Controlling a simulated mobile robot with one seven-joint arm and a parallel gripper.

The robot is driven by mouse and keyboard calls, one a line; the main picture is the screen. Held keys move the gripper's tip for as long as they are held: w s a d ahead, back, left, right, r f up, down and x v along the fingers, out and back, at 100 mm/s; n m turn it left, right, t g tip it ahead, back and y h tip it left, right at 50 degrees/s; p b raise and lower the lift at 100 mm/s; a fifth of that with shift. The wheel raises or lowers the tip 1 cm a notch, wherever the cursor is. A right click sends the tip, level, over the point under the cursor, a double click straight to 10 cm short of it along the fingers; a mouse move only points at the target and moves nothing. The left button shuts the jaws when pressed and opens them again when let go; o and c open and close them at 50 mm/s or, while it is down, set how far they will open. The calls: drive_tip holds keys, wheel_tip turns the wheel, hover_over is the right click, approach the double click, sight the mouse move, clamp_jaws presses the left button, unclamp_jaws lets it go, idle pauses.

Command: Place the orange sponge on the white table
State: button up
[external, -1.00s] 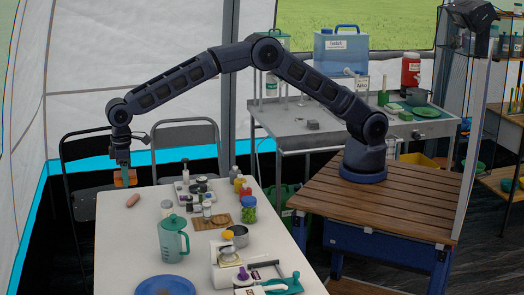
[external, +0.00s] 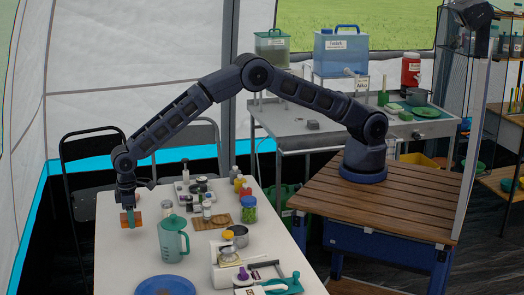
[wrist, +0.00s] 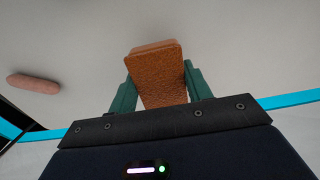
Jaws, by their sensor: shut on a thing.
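The orange sponge (external: 131,219) is a flat rectangular block. It shows large between the two green fingers in the wrist view (wrist: 158,75). My gripper (external: 130,214) is shut on it and points down over the far left part of the white table (external: 125,262). In the wrist view my gripper's fingers (wrist: 157,88) press on both sides of the sponge. The sponge is close to the tabletop; I cannot tell whether it touches.
A pinkish sausage-like thing (wrist: 34,84) lies on the table near the sponge. A teal pitcher (external: 172,240), a blue plate (external: 165,287) and several jars and bottles stand to the right and front.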

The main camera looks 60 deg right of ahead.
drive_tip(key=shift+f, duration=1.95)
drive_tip(key=shift+f, duration=0.15)
drive_tip(key=o, duration=0.9)
drive_tip(key=shift+o, duration=0.2)
wheel_tip(320, 180, up, 12)
drive_tip(key=shift+r, duration=0.15)
